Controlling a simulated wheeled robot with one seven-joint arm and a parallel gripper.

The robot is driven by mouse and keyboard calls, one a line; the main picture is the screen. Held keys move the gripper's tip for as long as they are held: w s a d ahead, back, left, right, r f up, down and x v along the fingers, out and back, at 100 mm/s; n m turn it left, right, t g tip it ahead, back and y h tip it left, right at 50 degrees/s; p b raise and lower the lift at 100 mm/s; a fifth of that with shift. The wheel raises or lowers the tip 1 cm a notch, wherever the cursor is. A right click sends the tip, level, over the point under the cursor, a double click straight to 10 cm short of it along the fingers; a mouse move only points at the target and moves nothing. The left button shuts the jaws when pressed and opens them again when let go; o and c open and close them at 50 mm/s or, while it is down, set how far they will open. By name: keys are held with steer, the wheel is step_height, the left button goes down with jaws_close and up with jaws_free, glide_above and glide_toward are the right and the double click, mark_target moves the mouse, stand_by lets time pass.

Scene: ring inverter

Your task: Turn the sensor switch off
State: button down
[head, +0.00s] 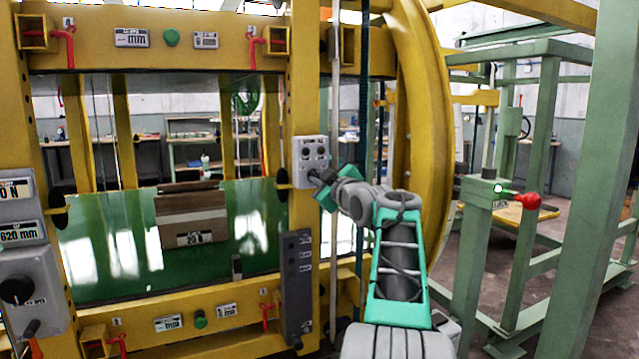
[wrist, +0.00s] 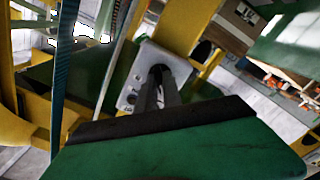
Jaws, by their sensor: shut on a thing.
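A small grey control box (head: 307,150) with several black knobs is fixed to the yellow post, and it also shows in the wrist view (wrist: 131,84). My gripper (head: 316,178) is at the lower part of this box, with its fingers shut on a dark knob. In the wrist view my gripper (wrist: 158,80) reaches the box face, and its fingers cover most of the knob. The knob's turn position is hidden. I cannot read the labels, so I cannot tell which knob is the sensor switch.
A dark grey panel (head: 297,284) hangs on the post below the box. A larger grey box with a black knob (head: 17,291) is at the lower left. A red ball handle (head: 530,201) sticks out from the green frame at right.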

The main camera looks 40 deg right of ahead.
steer(key=c, duration=1.5)
jaws_free()
steer(key=shift+s, duration=0.1)
steer(key=v, duration=0.7)
steer(key=shift+s+b, duration=0.3)
steer(key=shift+b, duration=0.1)
steer(key=shift+a, duration=0.15)
